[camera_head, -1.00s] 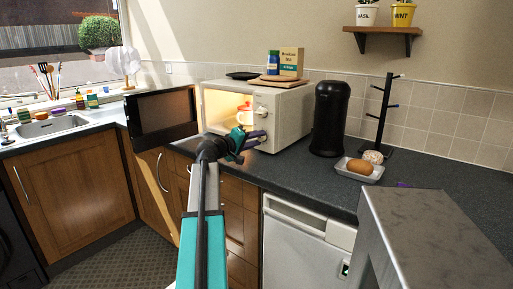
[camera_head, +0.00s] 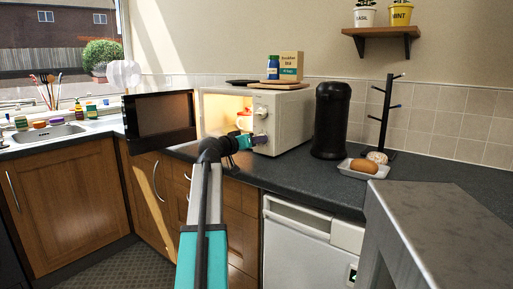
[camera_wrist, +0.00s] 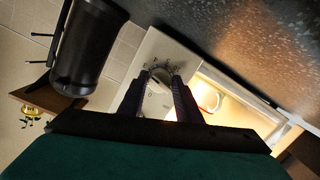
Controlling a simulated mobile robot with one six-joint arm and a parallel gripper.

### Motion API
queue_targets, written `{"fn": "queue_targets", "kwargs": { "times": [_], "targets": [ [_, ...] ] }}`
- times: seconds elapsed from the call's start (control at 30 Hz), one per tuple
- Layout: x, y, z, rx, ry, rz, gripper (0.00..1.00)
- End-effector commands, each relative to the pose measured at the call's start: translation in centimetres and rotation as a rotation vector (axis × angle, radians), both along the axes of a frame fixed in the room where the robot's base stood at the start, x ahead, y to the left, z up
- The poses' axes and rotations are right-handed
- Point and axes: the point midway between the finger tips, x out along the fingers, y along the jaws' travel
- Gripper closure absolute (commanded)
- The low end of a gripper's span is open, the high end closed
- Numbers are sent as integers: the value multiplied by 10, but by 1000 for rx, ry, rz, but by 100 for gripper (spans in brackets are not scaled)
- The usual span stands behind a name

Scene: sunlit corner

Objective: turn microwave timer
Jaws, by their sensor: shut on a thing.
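The white microwave (camera_head: 290,120) stands on the dark worktop with its door (camera_head: 160,115) swung open to the left. Its lit inside holds a red and white mug (camera_head: 244,119), partly behind my gripper. An upper dial (camera_head: 262,112) shows on the front panel. My gripper (camera_head: 256,140) is at the lower dial and hides it in the head view. In the wrist view, my gripper's dark purple fingers (camera_wrist: 160,82) are shut on the timer dial (camera_wrist: 161,75), one on each side.
A black cylinder-shaped appliance (camera_head: 330,120) stands just right of the microwave. Further right are a tray (camera_head: 345,168) with bread and a mug tree (camera_head: 387,110). A board with a box (camera_head: 291,66) and a jar lies on the microwave. A sink (camera_head: 62,131) is at the left.

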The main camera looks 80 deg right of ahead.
Motion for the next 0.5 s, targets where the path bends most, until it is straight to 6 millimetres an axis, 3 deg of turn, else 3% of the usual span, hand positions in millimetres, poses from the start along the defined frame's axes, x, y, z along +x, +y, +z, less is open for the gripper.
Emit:
{"fn": "queue_targets", "kwargs": {
  "times": [0.5],
  "targets": [
    [-1, 1, -2, -23, -47, -2, 91]
  ]
}}
